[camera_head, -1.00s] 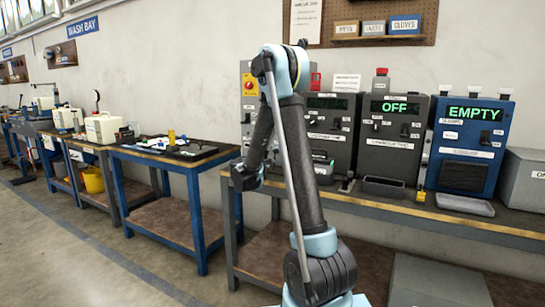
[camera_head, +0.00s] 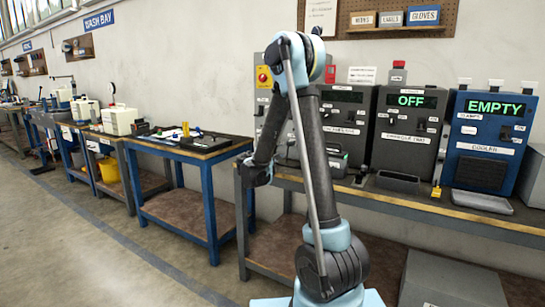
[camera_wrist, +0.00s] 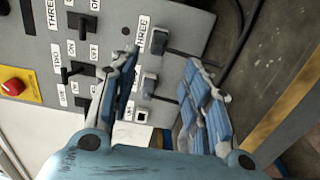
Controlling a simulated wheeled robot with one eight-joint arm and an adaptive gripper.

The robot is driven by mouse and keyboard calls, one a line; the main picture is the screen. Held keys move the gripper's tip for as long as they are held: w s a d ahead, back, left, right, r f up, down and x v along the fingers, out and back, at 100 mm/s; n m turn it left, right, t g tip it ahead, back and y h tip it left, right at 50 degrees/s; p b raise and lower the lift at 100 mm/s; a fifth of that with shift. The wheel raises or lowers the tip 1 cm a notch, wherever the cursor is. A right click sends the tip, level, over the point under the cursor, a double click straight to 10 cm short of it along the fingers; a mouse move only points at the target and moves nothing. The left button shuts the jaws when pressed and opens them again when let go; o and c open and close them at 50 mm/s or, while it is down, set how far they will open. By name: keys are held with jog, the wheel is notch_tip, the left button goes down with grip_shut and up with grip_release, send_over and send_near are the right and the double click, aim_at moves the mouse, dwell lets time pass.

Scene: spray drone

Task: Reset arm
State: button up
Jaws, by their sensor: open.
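My arm stands in the middle of the body camera view, folded at its top joint with the forearm pointing down. My gripper (camera_head: 257,172) hangs at the left end of the forearm, small and dark, in front of the grey bench. In the wrist view my gripper (camera_wrist: 158,100) is open, with its two blue-padded fingers apart and nothing held between them. Beyond the fingers is a grey control panel (camera_wrist: 115,18) with several switches and plugged connectors. I cannot tell whether the fingers touch it.
A grey bench (camera_head: 415,206) carries a dark machine reading OFF (camera_head: 408,125) and a blue machine reading EMPTY (camera_head: 492,140). A blue table (camera_head: 180,150) with a dark mat stands left. A red button (camera_wrist: 13,86) is on the panel. The floor at left is clear.

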jog(key=s+d+f+m+g+y, duration=0.1)
jog(key=s+d+m+g, duration=0.25)
jog(key=s+d, duration=0.55)
jog(key=s+d+f+m+g+y, duration=0.2)
jog(key=s+d+m+g, duration=0.15)
jog(key=s, duration=0.95)
jog(key=s+a+f+m+g+y, duration=0.1)
jog(key=s+a+f+y, duration=0.1)
jog(key=s, duration=0.7)
jog(key=s+a+f+m+g+y, duration=0.1)
jog(key=s+a+f+g+y, duration=0.1)
jog(key=s+f, duration=0.3)
jog(key=s+a+f+m+g+y, duration=0.1)
jog(key=s+a+f+g+y, duration=0.1)
jog(key=s, duration=1.1)
jog(key=shift+a+f+m+y, duration=0.3)
jog(key=shift+f+y, duration=0.5)
jog(key=shift+w+f, duration=0.2)
jog(key=shift+w, duration=0.3)
